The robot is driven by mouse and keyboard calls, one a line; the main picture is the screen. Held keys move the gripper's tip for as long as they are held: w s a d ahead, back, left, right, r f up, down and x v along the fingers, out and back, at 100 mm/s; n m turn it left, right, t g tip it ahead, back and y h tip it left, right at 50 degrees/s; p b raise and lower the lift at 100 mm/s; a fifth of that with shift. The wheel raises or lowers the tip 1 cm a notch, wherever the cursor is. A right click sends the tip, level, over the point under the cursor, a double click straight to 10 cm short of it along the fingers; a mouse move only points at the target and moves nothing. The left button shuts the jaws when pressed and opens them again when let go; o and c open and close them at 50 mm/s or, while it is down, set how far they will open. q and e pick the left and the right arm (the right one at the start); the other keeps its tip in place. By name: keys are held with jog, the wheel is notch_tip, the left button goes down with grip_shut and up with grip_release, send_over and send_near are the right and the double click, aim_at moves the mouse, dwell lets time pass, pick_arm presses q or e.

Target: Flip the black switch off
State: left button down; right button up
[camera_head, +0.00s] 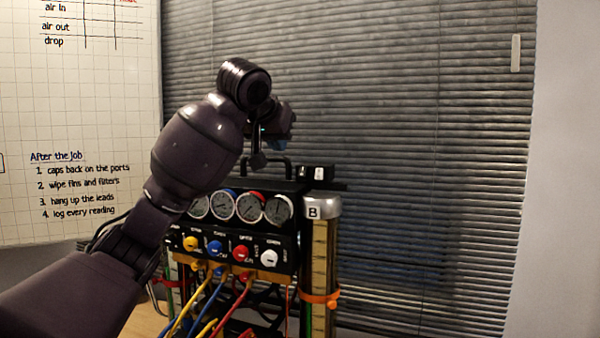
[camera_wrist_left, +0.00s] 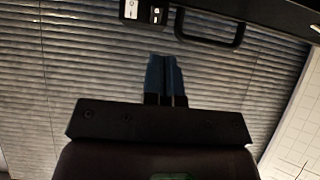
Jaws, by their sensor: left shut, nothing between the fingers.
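The black switch (camera_head: 307,173) sits on a small block on top of the gauge rig, beside a white switch (camera_head: 320,172). In the left wrist view the black switch (camera_wrist_left: 156,14) is at the top edge, right of the white one (camera_wrist_left: 131,9). Which way the black switch is tilted is too small to tell. My left gripper (camera_head: 277,144) is above the rig, up and left of the switches in the head view. Its blue fingertips (camera_wrist_left: 162,60) are together, empty and apart from the switch block. My right gripper is not in view.
A black carry handle (camera_head: 268,160) rises from the rig left of the switches; it also shows in the left wrist view (camera_wrist_left: 209,38). Below are several round gauges (camera_head: 249,206), coloured knobs (camera_head: 215,248) and hoses. Closed blinds (camera_head: 420,130) are behind.

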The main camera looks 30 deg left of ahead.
pick_arm(q)
jog(key=p, duration=0.3)
send_near(300, 176)
jog(key=x, duration=0.6)
jog(key=shift+w+a+f, duration=0.1)
jog(key=shift+f, duration=0.05)
jog(key=shift+w+f, duration=0.3)
jog(key=shift+w, duration=0.1)
jog(key=shift+w+a+f, duration=0.1)
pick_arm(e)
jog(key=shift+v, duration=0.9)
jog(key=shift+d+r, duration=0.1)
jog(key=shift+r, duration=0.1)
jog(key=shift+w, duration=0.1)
